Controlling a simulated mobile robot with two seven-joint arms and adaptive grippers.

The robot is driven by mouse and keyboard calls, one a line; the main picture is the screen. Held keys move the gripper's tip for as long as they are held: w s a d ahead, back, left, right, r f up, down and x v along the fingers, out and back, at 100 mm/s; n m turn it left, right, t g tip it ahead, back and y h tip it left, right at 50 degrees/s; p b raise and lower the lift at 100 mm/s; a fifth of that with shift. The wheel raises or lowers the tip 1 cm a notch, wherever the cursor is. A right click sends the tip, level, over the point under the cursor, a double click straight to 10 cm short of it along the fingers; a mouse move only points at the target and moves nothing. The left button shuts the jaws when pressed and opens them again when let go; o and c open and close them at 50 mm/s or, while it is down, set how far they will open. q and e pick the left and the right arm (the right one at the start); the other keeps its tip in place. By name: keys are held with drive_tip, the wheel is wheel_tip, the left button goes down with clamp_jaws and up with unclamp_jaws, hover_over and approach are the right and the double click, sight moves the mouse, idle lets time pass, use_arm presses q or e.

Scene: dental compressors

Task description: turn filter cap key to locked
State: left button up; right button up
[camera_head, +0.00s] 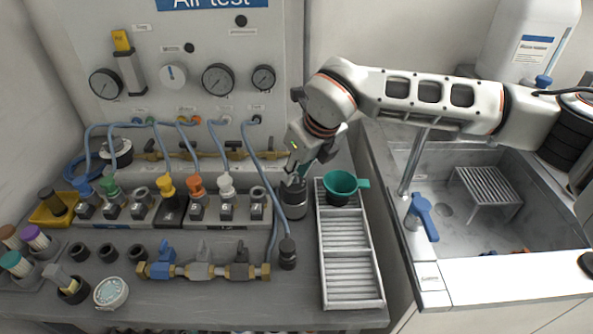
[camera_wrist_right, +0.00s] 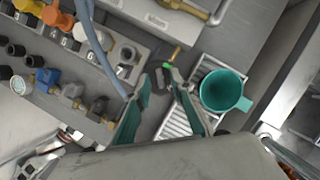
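My right gripper (camera_head: 295,178) points down at a dark round filter housing (camera_head: 295,203) between the valve block and the slatted tray. In the right wrist view its two teal fingers (camera_wrist_right: 159,82) stand apart. A small dark part (camera_wrist_right: 160,77), with a green bit and a brass-coloured bit beside it, shows between or just beyond the fingertips. This may be the cap key, and I cannot tell whether the fingers touch it. The housing's top is mostly hidden by the gripper in the head view. My left gripper is not in view.
A teal cup (camera_head: 341,184) sits on the slatted tray (camera_head: 323,260), close right of the gripper. A blue hose runs to a dark fitting (camera_head: 288,254) in front. The valve block (camera_head: 228,222) stands left; a sink (camera_head: 470,190) lies right.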

drive_tip(key=v, duration=1.2)
drive_tip(key=shift+f, duration=0.1)
